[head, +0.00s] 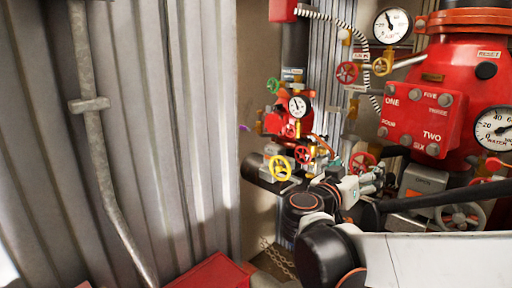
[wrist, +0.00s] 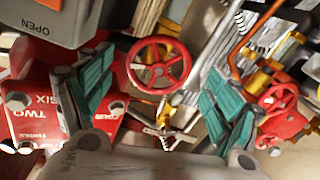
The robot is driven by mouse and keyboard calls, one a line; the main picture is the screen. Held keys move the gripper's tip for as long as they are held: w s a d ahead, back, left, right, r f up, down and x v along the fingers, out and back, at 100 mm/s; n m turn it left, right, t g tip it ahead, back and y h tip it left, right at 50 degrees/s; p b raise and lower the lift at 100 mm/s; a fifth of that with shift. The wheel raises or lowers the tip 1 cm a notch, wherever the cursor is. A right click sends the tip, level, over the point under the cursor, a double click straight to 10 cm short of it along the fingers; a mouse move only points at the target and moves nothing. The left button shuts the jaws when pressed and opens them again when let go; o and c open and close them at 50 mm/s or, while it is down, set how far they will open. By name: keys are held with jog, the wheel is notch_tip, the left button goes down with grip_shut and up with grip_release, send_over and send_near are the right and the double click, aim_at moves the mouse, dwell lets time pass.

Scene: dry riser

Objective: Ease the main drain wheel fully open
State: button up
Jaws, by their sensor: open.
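A red handwheel (wrist: 160,64) with spokes sits between my fingers in the wrist view, a little beyond the tips. It appears to be the red wheel (head: 362,162) just behind my gripper in the head view. No label in sight names it as the main drain wheel. My gripper (wrist: 155,80) is open, with teal finger pads on either side of the wheel's line and nothing between them. In the head view my gripper (head: 360,184) is small and partly hidden by my arm. I cannot tell whether a finger touches the rim.
A large red valve body (head: 400,118) with a numbered plate stands right of my gripper, with gauges nearby. Another red wheel (wrist: 278,99) is at the right in the wrist view. A grey OPEN-marked part (wrist: 50,22) is close by.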

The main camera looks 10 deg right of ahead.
aim_at(362, 167)
jog(key=shift+x, duration=1.75)
jog(key=c, duration=1.1)
jog(key=shift+o, duration=0.2)
jog(key=n, duration=0.5)
jog(key=shift+s+a+r+b, duration=0.1)
jog(key=shift+s+a+b, duration=0.1)
jog(key=shift+b, duration=0.2)
jog(key=shift+n, duration=1)
